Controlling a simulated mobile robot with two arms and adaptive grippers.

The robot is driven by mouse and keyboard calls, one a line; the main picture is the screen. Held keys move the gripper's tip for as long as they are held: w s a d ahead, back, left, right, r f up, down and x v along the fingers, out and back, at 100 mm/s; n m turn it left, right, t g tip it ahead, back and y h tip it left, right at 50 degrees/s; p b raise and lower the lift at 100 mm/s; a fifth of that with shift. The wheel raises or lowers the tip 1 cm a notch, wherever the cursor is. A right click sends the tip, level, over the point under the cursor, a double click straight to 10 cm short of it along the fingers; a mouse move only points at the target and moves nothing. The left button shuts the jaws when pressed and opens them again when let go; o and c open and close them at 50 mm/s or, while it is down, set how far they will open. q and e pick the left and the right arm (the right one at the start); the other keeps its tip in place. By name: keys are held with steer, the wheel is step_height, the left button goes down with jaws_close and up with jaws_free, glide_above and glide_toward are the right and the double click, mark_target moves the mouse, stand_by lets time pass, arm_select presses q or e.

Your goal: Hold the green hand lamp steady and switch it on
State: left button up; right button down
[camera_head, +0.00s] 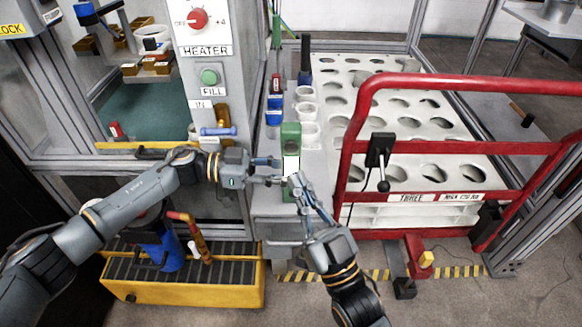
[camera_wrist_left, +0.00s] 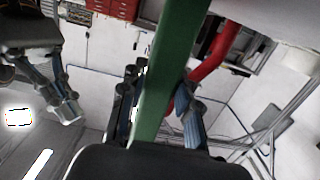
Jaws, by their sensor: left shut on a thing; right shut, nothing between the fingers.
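The green hand lamp (camera_head: 291,133) stands upright in the middle of the head view, with a bright white panel on its front. I cannot tell whether that panel is lit. My left gripper (camera_head: 280,171) is shut on the lamp's lower part, coming from the left. In the left wrist view the green lamp body (camera_wrist_left: 172,62) runs between the left gripper's two fingers (camera_wrist_left: 162,108). My right gripper (camera_head: 298,186) is shut and empty, its tips at the lamp's lower front. I cannot tell whether they touch it. It also shows at the left of the left wrist view (camera_wrist_left: 66,108).
A red tubular gate (camera_head: 440,83) stands close at the right, before a white tray with round holes (camera_head: 345,75). A grey panel with a heater knob (camera_head: 197,19) and a green button (camera_head: 209,76) stands at the left. White cups (camera_head: 308,110) are behind the lamp.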

arm_select(q)
steer(key=o, duration=1)
steer(key=a, duration=0.8)
steer(key=a+r, duration=0.1)
steer(key=a, duration=0.3)
steer(key=shift+r, duration=0.1)
